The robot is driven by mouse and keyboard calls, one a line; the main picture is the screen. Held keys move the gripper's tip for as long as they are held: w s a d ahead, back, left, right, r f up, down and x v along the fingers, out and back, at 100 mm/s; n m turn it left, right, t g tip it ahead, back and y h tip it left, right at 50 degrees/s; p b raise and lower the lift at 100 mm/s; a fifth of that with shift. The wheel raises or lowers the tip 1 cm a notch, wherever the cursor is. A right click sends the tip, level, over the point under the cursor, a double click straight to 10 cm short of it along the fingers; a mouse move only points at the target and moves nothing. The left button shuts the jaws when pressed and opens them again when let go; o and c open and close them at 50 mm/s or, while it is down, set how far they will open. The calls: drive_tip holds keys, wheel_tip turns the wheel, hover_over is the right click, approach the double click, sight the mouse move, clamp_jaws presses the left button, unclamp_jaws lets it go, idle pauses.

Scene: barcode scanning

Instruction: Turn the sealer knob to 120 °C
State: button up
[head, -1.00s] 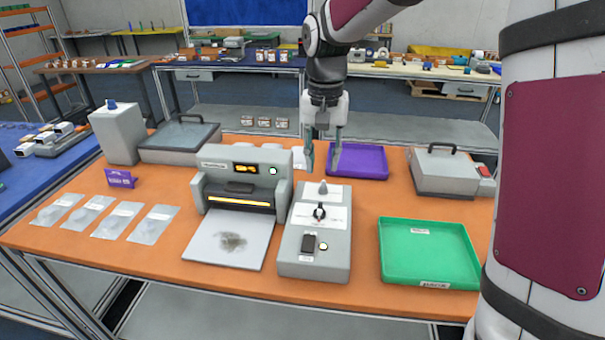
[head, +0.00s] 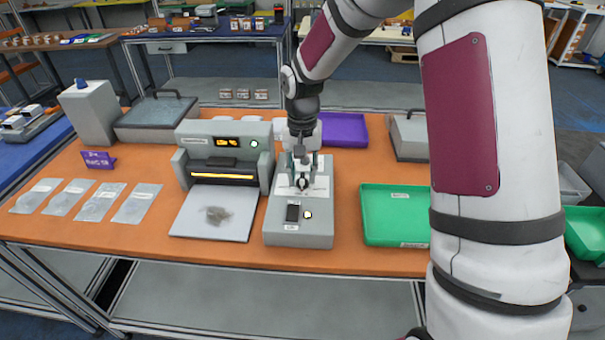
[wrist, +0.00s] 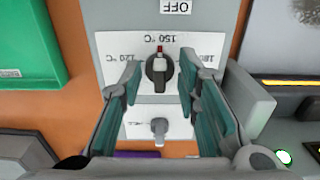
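The sealer's grey control box (head: 298,238) stands on the orange table. Its dark knob (wrist: 158,72) sits on a white dial plate (wrist: 112,62). The knob's red mark points at the 150 °C label; in the wrist view, 120 °C is on the left and a partly hidden 180 label on the right. My gripper (wrist: 159,68) is open, its teal-padded fingers on either side of the knob with gaps showing. In the head view my gripper (head: 303,178) is low over the box and partly hides the knob. I cannot tell whether the fingertips are level with it.
The sealer press (head: 222,140), with a lit orange display, stands left of the box. A green tray (head: 395,240) is to the right, a purple tray (head: 345,130) behind. A small grey post (wrist: 158,128) stands on the box near the knob. Clear pouches (head: 95,203) lie left.

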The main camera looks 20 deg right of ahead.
drive_tip(key=shift+f, duration=0.4)
drive_tip(key=shift+c, duration=0.6)
clamp_jaws()
drive_tip(key=shift+n, duration=0.3)
drive_tip(key=n, duration=0.6)
drive_tip(key=shift+d+p, duration=0.25)
drive_tip(key=shift+p, duration=0.15)
drive_tip(key=n, duration=0.4)
drive_tip(key=shift+d+n, duration=0.15)
drive_tip(key=shift+n, duration=0.15)
drive_tip(key=shift+w+d+n+p, duration=0.15)
drive_tip(key=shift+n+p, duration=0.25)
drive_tip(key=shift+n, duration=1.2)
